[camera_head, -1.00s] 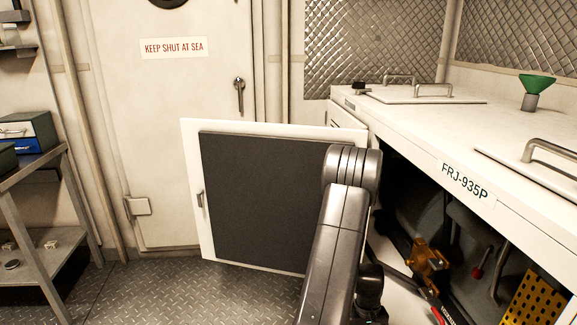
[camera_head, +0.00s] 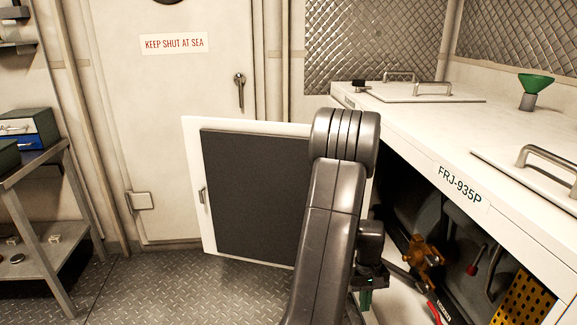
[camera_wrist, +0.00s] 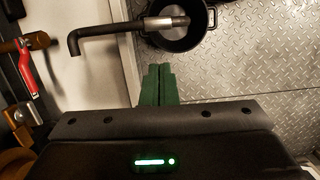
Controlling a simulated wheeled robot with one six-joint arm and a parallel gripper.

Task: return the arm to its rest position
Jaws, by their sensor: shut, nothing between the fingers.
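My arm (camera_head: 330,225) is raised in front of the open cabinet door in the head view, hiding part of the door's right side. My gripper shows in the wrist view with its two green fingers (camera_wrist: 158,84) together and nothing between them. In the head view, a bit of green finger (camera_head: 366,299) shows low, just right of my arm. The gripper is apart from the door and from the things inside the cabinet.
The cabinet door (camera_head: 255,195) stands open, with a dark inner panel. The white counter (camera_head: 440,130) runs along the right. An orange-brown valve (camera_head: 425,256) is inside. A black round vessel (camera_wrist: 196,38) and bent pipe (camera_wrist: 110,31) lie beyond my fingers. A shelf rack (camera_head: 35,165) stands left.

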